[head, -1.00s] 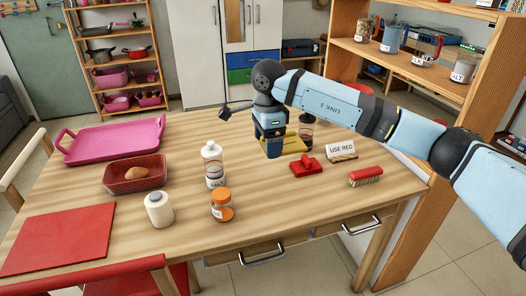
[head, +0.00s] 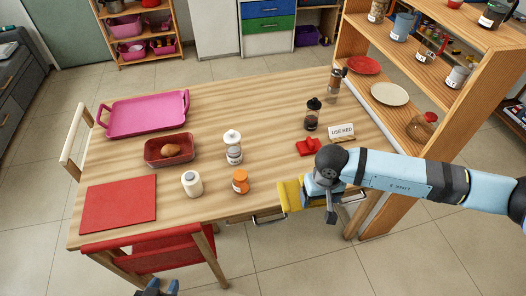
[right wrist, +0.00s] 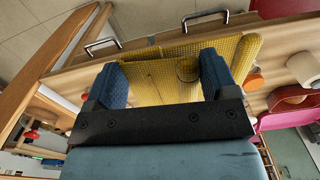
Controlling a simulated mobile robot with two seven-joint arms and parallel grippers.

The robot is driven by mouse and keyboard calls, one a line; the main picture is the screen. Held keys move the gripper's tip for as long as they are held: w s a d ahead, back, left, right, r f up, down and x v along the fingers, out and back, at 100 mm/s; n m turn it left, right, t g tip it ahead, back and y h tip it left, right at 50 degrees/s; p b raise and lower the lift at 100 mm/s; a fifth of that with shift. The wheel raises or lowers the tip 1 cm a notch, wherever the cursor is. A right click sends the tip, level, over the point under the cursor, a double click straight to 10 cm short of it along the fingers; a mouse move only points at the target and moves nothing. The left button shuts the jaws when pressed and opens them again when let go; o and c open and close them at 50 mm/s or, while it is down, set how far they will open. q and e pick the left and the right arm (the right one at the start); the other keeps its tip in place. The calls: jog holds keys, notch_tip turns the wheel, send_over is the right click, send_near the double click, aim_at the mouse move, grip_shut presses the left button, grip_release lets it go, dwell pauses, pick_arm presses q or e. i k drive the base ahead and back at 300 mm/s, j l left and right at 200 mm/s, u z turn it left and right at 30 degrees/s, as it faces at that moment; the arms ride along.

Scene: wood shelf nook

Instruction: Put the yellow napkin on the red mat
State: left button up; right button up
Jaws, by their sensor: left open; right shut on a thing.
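The yellow napkin (head: 291,195) is held in my right gripper (head: 306,192) at the table's front edge, right of the orange-lidded jar. In the right wrist view, the napkin (right wrist: 180,75) spans between the two blue fingers (right wrist: 165,85). The red mat (head: 118,203) lies flat and bare on the table's front left corner, well left of the napkin. My left gripper (head: 157,287) shows only its dark tips at the bottom edge, open and empty, below the red chair.
A white jar (head: 192,184), an orange-lidded jar (head: 240,181) and a white bottle (head: 233,147) stand between napkin and mat. A red basket (head: 170,150) and a pink tray (head: 146,113) lie behind.

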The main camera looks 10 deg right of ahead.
aim_at(106, 205)
jog(key=k+j, duration=0.1)
jog(key=j, duration=0.4)
jog(key=j+z, duration=0.1)
jog(key=j, duration=0.45)
jog(key=k+j, duration=0.15)
jog(key=j, duration=0.35)
jog(key=j+z, duration=0.2)
jog(key=j, duration=0.7)
jog(key=j+z, duration=0.1)
jog(key=j, duration=0.35)
jog(key=i+j+z, duration=0.1)
jog(key=j, duration=0.35)
jog(key=i+j+z, duration=0.1)
jog(key=i+j, duration=0.5)
jog(key=j, duration=0.15)
